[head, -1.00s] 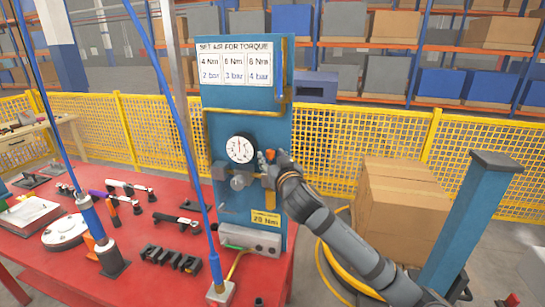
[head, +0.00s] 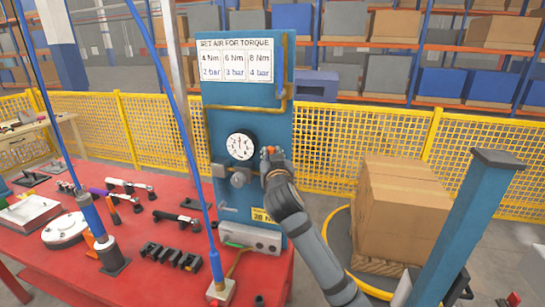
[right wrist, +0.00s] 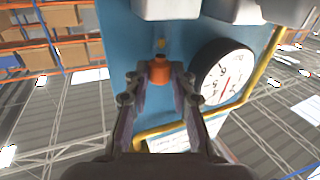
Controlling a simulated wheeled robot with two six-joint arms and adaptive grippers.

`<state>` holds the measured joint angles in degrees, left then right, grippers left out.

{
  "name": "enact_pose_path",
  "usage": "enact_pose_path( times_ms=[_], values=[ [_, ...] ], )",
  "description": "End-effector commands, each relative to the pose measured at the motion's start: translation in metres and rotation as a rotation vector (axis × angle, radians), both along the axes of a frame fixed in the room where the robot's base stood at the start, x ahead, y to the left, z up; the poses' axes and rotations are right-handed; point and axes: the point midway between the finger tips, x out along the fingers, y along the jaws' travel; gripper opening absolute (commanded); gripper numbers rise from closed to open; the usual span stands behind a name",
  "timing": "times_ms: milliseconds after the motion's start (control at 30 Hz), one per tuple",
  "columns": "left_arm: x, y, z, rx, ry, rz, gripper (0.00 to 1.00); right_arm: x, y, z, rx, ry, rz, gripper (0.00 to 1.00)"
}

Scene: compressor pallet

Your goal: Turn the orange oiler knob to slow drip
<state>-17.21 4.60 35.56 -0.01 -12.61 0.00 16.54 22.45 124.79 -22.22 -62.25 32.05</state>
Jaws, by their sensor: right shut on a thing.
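The orange oiler knob (right wrist: 160,70) sits between the fingertips of my right gripper (right wrist: 158,80) in the right wrist view, and the fingers are shut on it. In the head view a small orange part of the knob (head: 271,150) shows above my right gripper (head: 275,158), which covers most of it. The knob is on the blue panel (head: 240,120), just right of the round white pressure gauge (head: 240,147). Drip markings on the oiler are too small or hidden to read. My left gripper is not in view.
The red bench (head: 150,235) holds several tools and clamps left of the panel. Blue hoses hang in front of it. A cardboard box stack (head: 395,210) and a blue post (head: 470,220) stand right of my right arm. A yellow mesh fence (head: 340,155) runs behind.

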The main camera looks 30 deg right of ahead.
Motion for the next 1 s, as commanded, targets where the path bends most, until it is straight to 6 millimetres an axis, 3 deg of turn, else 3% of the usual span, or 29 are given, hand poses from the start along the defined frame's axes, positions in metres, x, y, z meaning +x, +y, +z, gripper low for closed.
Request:
enact_pose_path(
  times_ms=[333, 733, 767, 900, 1000],
  values=[
    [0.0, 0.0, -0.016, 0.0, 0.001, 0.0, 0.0, 0.003, 0.005, 0.001, 0.003, -0.002, -0.196, 0.0],
    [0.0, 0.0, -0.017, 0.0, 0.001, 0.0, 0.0, 0.002, 0.005, 0.002, -0.002, 0.002, -0.224, 0.0],
    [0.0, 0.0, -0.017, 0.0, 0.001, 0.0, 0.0, 0.002, 0.005, 0.002, -0.002, 0.002, -0.224, 0.26],
    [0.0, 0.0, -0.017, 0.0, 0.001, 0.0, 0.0, 0.002, 0.005, 0.002, -0.002, 0.003, -0.224, 0.45],
    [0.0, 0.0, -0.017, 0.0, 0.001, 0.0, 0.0, 0.003, 0.005, 0.001, -0.001, 0.003, -0.223, 0.47]
  ],
)
